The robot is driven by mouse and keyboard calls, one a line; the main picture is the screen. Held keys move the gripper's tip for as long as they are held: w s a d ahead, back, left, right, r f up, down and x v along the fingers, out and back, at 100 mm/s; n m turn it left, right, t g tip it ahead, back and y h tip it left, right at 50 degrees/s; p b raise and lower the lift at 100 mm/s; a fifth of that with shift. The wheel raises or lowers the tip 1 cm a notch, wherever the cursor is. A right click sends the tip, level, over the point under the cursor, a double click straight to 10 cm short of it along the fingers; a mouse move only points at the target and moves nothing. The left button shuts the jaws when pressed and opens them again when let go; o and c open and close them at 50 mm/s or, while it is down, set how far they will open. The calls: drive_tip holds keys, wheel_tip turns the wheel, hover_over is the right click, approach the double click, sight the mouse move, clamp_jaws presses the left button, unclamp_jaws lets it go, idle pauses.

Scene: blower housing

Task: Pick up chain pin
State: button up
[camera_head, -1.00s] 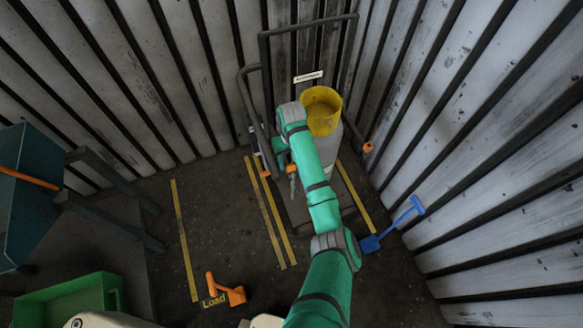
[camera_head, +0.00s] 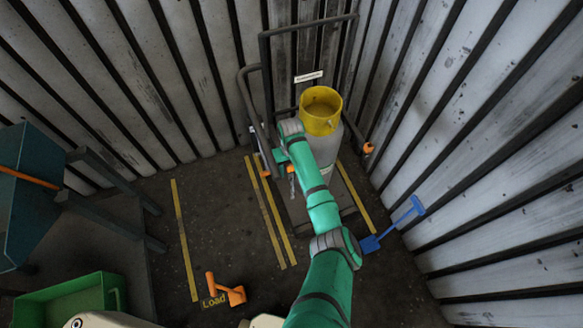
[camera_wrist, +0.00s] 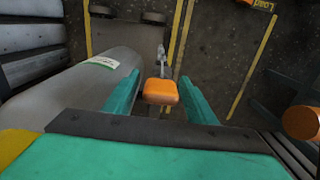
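The chain pin (camera_wrist: 160,92) shows an orange block-shaped head in the wrist view, with a grey chain (camera_wrist: 166,62) running up from it. My gripper (camera_wrist: 160,84) is open, with one teal finger on each side of the orange head. Gaps show between the head and both fingers. How deep the head sits between the fingers is hard to tell. In the head view my gripper (camera_head: 279,157) is beside the cart, and a small orange piece (camera_head: 290,168) shows just below it. The rest of the pin is hidden.
A grey cylinder (camera_head: 325,150) with a yellow collar (camera_head: 321,112) stands on the dark cart (camera_head: 262,88), close to my arm. A blue shovel (camera_head: 395,225) leans at the right wall. An orange object (camera_head: 228,291) lies on the floor. Open floor lies left of the cart.

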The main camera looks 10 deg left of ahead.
drive_tip(key=c, duration=0.9)
drive_tip(key=shift+a+r, duration=0.1)
drive_tip(key=shift+r, duration=0.15)
wheel_tip(320, 180, up, 10)
drive_tip(key=shift+f, duration=0.2)
